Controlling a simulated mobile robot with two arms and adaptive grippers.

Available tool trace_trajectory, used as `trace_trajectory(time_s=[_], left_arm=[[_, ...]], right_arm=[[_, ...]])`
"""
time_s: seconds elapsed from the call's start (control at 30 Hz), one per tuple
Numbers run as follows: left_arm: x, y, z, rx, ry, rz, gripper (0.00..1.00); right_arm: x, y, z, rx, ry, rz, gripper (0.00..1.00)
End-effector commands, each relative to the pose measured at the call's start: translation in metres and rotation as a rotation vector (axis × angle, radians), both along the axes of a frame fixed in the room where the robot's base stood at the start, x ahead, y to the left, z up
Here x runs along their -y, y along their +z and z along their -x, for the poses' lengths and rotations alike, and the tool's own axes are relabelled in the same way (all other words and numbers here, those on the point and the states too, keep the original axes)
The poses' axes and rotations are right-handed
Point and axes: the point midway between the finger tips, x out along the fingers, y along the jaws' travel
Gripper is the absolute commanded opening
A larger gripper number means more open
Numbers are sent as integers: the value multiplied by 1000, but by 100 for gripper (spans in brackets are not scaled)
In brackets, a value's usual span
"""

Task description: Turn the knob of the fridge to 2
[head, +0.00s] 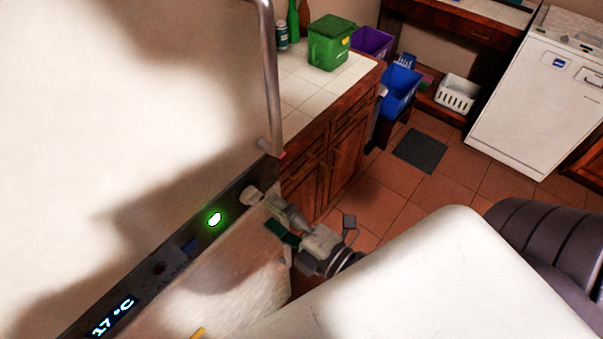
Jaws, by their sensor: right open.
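The white fridge (110,90) fills the left of the head view, with a dark control strip (175,252) running diagonally across it. A small pale round knob (250,195) sits near the strip's upper right end. I cannot read any number on it. A lit green light (215,219) and a display reading 17 °C (113,317) are on the same strip. My right gripper (272,215) is open beside the knob, with one finger close to it. I cannot tell whether they touch. My left gripper is out of view.
A metal fridge handle (270,80) rises above the strip's right end. Behind it is a tiled counter (310,88) with a green bin (330,42) and bottles. A blue bin (400,92) and a white appliance (535,100) stand beyond. Tiled floor lies between.

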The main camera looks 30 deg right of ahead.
Motion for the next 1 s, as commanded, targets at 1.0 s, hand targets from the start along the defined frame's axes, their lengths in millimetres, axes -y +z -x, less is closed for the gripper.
trace_trajectory(time_s=[1.0], left_arm=[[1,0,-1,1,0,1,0]], right_arm=[[25,0,68,0,0,1,64]])
